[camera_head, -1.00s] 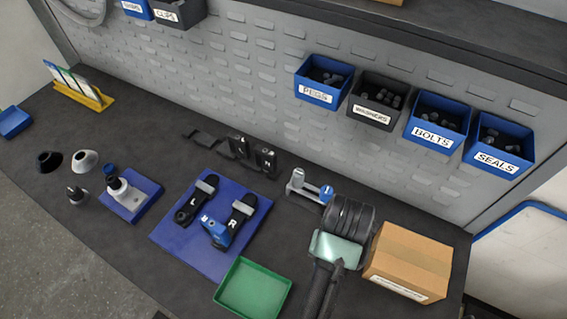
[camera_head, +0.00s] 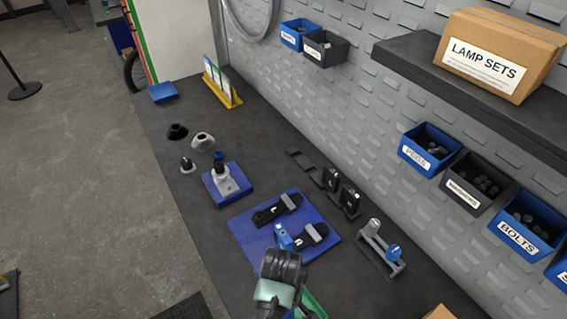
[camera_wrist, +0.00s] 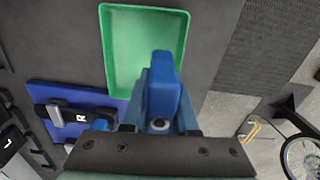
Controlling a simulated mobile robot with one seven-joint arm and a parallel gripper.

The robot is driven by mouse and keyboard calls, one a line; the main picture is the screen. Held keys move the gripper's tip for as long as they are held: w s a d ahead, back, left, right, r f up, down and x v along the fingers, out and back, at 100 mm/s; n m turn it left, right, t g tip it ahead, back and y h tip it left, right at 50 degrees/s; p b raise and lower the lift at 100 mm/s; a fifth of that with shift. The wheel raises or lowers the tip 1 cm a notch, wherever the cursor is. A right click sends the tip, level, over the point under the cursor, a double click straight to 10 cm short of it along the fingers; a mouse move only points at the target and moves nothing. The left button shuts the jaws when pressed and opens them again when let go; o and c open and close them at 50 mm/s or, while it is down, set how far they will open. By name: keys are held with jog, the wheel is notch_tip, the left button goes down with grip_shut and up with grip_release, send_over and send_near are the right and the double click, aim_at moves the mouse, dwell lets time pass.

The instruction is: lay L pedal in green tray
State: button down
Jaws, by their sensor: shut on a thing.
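The tray's visible floor is empty. In the head view my gripper (camera_head: 274,290) hides the held piece and most of the tray; only a green edge (camera_head: 312,303) shows.
A blue mat (camera_head: 252,233) beside the tray bears black crank-like parts (camera_head: 275,210) and a blue piece (camera_head: 283,237). A stand with grey and blue knobs (camera_head: 380,250) is to the right. A cardboard box (camera_head: 440,313) shows at the bottom edge. Bins line the back wall.

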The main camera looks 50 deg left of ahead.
jog(key=shift+f, duration=2.15)
jog(key=shift+f, duration=0.25)
jog(key=c, duration=1)
grip_release()
jog(key=shift+o, duration=0.2)
jog(key=shift+r, duration=0.2)
notch_tip(320, 180, up, 12)
jog(key=shift+r, duration=0.1)
jog(key=shift+w, duration=0.1)
